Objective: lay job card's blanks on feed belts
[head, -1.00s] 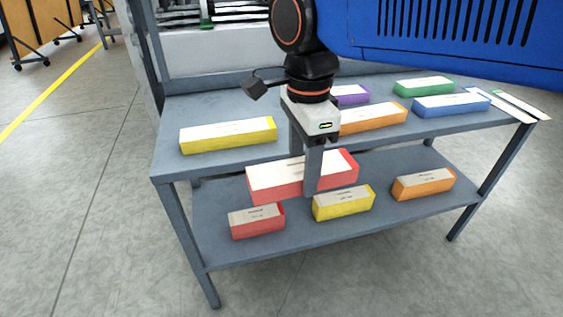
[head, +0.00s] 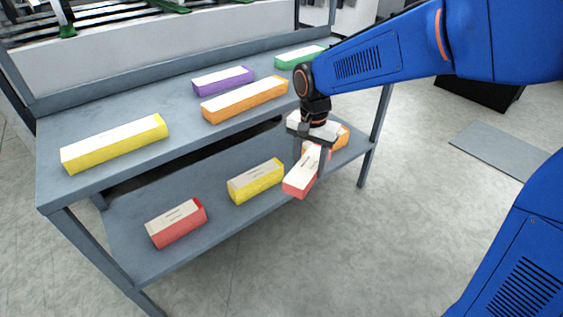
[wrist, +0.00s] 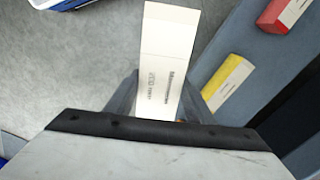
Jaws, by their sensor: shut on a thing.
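My gripper (head: 312,160) is shut on a long red blank stack (head: 303,177) with a white top. It holds the stack tilted in front of the right end of the rack, clear of the shelves in the head view. In the wrist view the held stack's pale printed top (wrist: 168,65) lies between the fingers. On the upper shelf are yellow (head: 115,143), orange (head: 245,100), purple (head: 223,80) and green (head: 299,57) stacks. On the lower shelf are short red (head: 177,223) and yellow (head: 256,181) stacks, and an orange one (head: 341,138) partly hidden by my gripper. No job card is recognisable.
The two-shelf grey rack (head: 75,195) has a post at its right end close to my gripper. Part of a machine (head: 125,40) stands behind it. A grey mat (head: 500,150) lies on the open floor at the right.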

